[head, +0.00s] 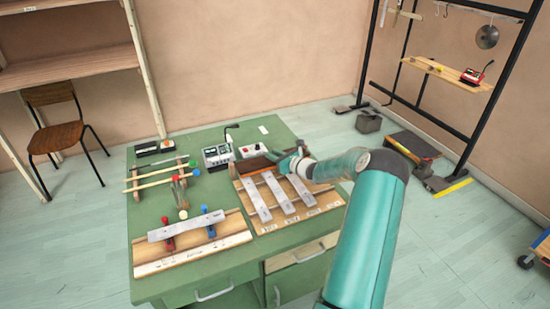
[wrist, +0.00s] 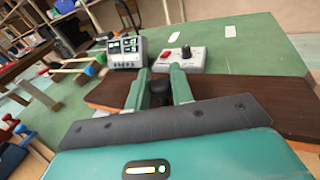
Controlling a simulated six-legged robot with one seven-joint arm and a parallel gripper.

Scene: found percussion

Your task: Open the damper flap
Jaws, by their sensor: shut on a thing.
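The damper flap is a brown wooden strip (head: 252,164) along the back edge of the board with metal bars, on the green table. In the wrist view the flap (wrist: 265,116) runs across behind my gripper's dark plate. Its angle is hard to judge. My gripper (wrist: 162,82) has its two green fingers on either side of a dark knob (wrist: 161,93) at the flap and is shut on it. In the head view my gripper (head: 274,156) reaches the flap from the right; the knob is hidden there.
Grey metal bars (head: 279,194) lie just in front of the flap. Mallets (head: 160,180) and another bar stand (head: 190,240) are to the left. The table's back right is fairly clear.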

